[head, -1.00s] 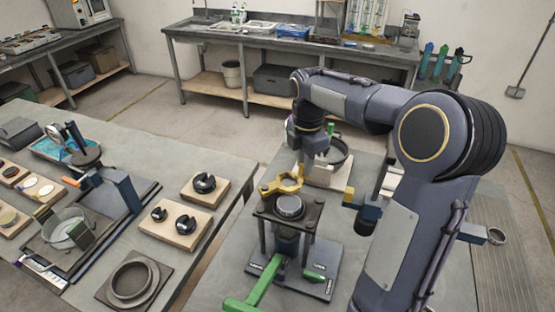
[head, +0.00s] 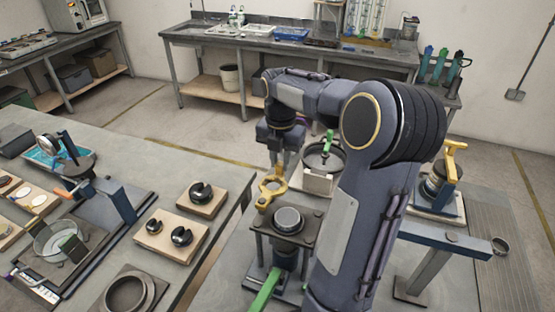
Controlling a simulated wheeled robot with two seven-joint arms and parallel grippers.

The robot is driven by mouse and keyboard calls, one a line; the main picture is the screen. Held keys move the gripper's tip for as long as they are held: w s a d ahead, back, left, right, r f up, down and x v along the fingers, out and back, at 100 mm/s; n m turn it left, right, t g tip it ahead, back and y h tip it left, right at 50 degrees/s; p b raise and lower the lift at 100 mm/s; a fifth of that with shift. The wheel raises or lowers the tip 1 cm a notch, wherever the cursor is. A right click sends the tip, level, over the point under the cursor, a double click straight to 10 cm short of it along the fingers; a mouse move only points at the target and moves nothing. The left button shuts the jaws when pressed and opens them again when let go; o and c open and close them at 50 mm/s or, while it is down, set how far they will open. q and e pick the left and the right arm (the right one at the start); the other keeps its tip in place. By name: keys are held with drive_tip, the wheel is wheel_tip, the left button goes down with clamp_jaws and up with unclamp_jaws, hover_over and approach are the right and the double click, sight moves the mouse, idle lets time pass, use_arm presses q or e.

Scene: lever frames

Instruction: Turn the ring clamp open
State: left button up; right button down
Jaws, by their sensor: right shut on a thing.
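The yellow ring clamp (head: 272,189) is a flat arm with an open ring in its middle, at the back left edge of a dark square stand (head: 303,220). Its near end is at the stand's corner, and the ring points back, away from the stand's middle. A round grey-topped part (head: 289,217) sits uncovered on the stand. My right gripper (head: 282,172) comes down from above and is shut on the clamp's far end. My right forearm hides the stand's right side. My left gripper is not in view.
A round pan with a green handle (head: 324,158) stands just behind the gripper. A yellow-handled device (head: 447,172) is at the right. A green lever (head: 265,292) reaches forward below the stand. The left table (head: 205,262) holds blocks and fixtures, with a gap between the tables.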

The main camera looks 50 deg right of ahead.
drive_tip(key=shift+w+a, duration=0.1)
idle(0.4)
drive_tip(key=c, duration=1.3)
unclamp_jaws()
wheel_tip(320, 180, up, 8)
drive_tip(key=shift+f+b, duration=0.1)
drive_tip(key=shift+b, duration=0.2)
drive_tip(key=shift+a+f, duration=0.1)
